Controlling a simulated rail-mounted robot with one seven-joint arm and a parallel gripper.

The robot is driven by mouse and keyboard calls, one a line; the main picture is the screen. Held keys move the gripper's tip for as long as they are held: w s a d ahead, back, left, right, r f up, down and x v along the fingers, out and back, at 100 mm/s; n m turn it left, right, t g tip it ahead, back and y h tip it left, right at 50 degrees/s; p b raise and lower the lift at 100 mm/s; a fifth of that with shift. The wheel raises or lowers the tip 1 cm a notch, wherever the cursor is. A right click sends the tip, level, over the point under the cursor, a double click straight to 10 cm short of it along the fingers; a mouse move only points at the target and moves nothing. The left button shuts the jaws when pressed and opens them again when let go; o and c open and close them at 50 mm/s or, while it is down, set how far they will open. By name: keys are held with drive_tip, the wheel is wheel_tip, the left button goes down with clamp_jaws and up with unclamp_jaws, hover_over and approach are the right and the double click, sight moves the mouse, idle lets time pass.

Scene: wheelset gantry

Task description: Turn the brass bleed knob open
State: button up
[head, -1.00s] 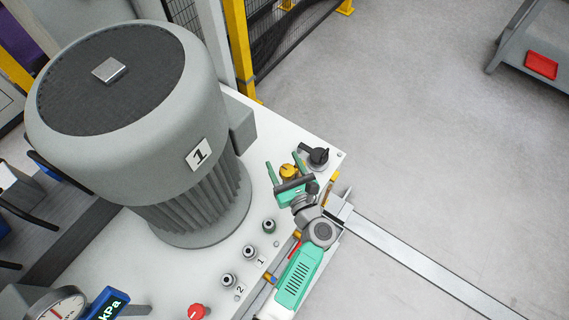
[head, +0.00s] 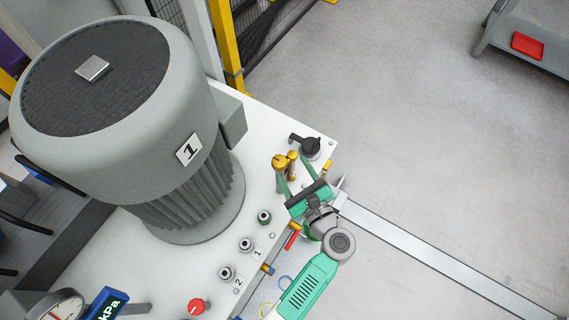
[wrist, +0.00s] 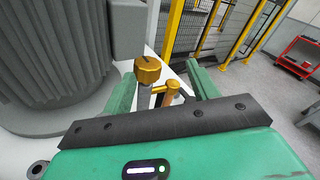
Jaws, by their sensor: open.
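The brass bleed knob (head: 279,161) stands on the white deck of the pump unit; it also shows in the wrist view (wrist: 147,68) with a dark slot mark on its top. A brass post (head: 292,166) stands beside it, joined by a short brass pipe in the wrist view. My gripper (head: 291,168) is open and empty, with green fingers spread apart. It is at the lower right of the knob in the head view.
A black lever handle (head: 311,147) sits close behind the knob, near the deck corner. The large grey motor (head: 120,80) stands left. Several small round fittings (head: 264,217) and a red knob (head: 196,306) line the deck. Floor to the right is clear beside the rail.

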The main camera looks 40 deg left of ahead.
sight(278, 156)
drive_tip(key=n+t+b, duration=0.1)
drive_tip(key=n+b, duration=0.3)
drive_tip(key=n, duration=0.4)
drive_tip(key=s+f+n+t+b, duration=0.1)
drive_tip(key=n+b, duration=0.4)
drive_tip(key=n, duration=0.2)
drive_tip(key=s+a+f+n+t+b, duration=0.1)
drive_tip(key=n+b, duration=0.4)
drive_tip(key=n, duration=0.3)
drive_tip(key=shift+a+f+n+t+h, duration=0.1)
drive_tip(key=shift+f+n+t+h, duration=0.1)
drive_tip(key=shift+n+t+h, duration=0.15)
drive_tip(key=n+b, duration=0.1)
drive_tip(key=n, duration=0.1)
drive_tip(key=n+b, duration=0.1)
drive_tip(key=n, duration=0.1)
drive_tip(key=shift+s+r+t, duration=0.1)
drive_tip(key=shift+s+t, duration=0.15)
drive_tip(key=shift+s, duration=0.15)
drive_tip(key=shift+s+r+n, duration=0.1)
drive_tip(key=shift+r+n, duration=0.15)
drive_tip(key=shift+n, duration=0.3)
drive_tip(key=x, duration=0.7)
drive_tip(key=shift+w+a, duration=0.2)
drive_tip(key=shift+w, duration=0.05)
